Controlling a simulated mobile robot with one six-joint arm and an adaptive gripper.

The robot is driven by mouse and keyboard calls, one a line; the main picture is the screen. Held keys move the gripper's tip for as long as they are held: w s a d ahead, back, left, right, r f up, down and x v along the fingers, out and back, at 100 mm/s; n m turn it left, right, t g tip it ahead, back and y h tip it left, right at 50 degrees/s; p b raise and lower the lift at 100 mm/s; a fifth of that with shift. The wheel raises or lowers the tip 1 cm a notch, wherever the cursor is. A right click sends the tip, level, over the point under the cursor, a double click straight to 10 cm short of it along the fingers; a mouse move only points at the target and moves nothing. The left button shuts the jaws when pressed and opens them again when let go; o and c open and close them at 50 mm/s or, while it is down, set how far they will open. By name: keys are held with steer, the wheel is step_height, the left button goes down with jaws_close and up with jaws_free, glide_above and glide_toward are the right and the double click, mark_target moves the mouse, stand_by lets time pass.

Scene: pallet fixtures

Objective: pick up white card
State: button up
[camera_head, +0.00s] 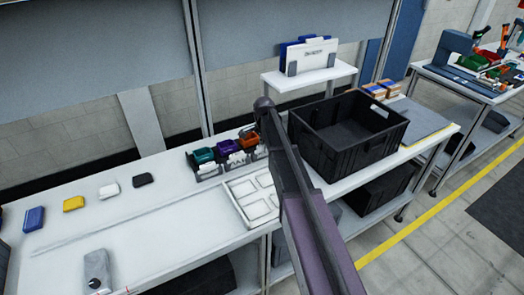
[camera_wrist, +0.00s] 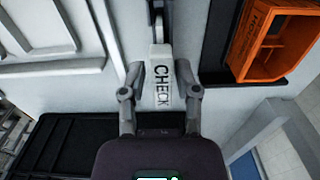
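A white card (camera_wrist: 162,88) with the black word "CHECK" lies between the fingers of my gripper (camera_wrist: 160,68) in the wrist view. The fingers stand apart, one on each side of the card, with a gap showing at the left; the gripper looks open. Whether a finger touches the card is unclear. In the head view, white cards (camera_head: 237,160) stand in front of the small coloured bins. My arm hides the gripper there and part of the rightmost bin.
An orange bin (camera_wrist: 272,38) is close at the right in the wrist view. A white compartment tray (camera_head: 238,203) and a black crate (camera_head: 345,155) flank my arm. Blue (camera_head: 34,219), yellow (camera_head: 73,203), white (camera_head: 109,190) and black (camera_head: 143,180) items lie left. The bench between is mostly clear.

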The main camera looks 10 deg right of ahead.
jaws_close()
steer(key=shift+r, duration=0.15)
step_height(320, 180, up, 4)
steer(key=p, duration=0.4)
steer(key=s, duration=1)
steer(key=s+d+p, duration=0.1)
steer(key=s, duration=0.5)
steer(key=shift+r, duration=0.35)
steer(key=shift+w+a, duration=0.1)
